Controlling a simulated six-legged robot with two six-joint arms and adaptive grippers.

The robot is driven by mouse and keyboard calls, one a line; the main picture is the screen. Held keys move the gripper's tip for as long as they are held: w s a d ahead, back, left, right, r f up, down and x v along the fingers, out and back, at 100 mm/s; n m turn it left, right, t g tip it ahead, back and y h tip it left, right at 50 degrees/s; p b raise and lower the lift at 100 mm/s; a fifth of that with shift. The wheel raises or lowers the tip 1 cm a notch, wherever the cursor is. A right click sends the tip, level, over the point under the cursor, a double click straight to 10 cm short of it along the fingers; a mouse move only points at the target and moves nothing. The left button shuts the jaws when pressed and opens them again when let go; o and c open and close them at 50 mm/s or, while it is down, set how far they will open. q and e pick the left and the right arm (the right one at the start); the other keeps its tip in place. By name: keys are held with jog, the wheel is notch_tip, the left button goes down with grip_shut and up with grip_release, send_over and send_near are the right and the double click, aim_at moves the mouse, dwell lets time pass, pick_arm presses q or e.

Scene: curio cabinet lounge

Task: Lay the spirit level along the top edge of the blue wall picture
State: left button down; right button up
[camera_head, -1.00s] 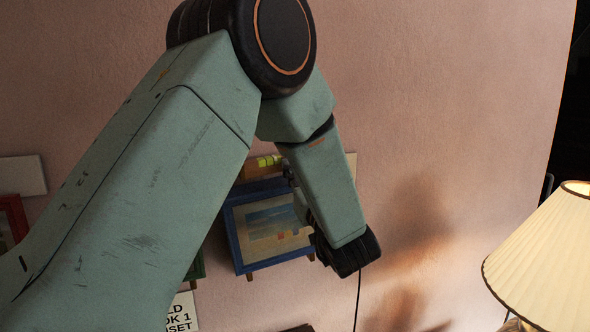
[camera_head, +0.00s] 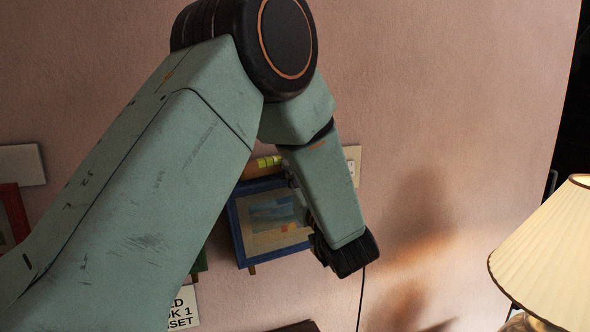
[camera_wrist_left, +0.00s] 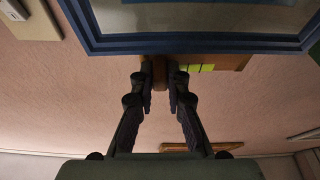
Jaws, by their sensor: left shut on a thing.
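The blue wall picture (camera_head: 240,236) hangs on the pink wall, partly hidden behind my left arm in the head view. The spirit level (camera_head: 262,168) is a wooden bar with a yellow-green vial, lying along the picture's top edge, partly hidden by my arm. In the left wrist view the level (camera_wrist_left: 222,63) runs along the edge of the blue frame (camera_wrist_left: 200,44). I cannot tell whether they touch. My left gripper (camera_wrist_left: 161,78) is shut on a brown part of the level. My right gripper is not in view.
A cream-shaded lamp (camera_head: 545,250) stands at the right. A wall plate (camera_head: 353,160) is right of the picture. A red frame (camera_head: 13,212), a white panel (camera_head: 22,165) and a lettered sign (camera_head: 183,308) are at the left. Bare wall lies above the level.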

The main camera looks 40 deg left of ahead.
pick_arm(q)
jog(key=shift+w+f, duration=0.1)
jog(key=shift+w, duration=0.1)
jog(key=shift+d, duration=0.2)
jog(key=shift+a, duration=0.1)
jog(key=shift+a+f, duration=0.15)
jog(key=shift+f, duration=0.15)
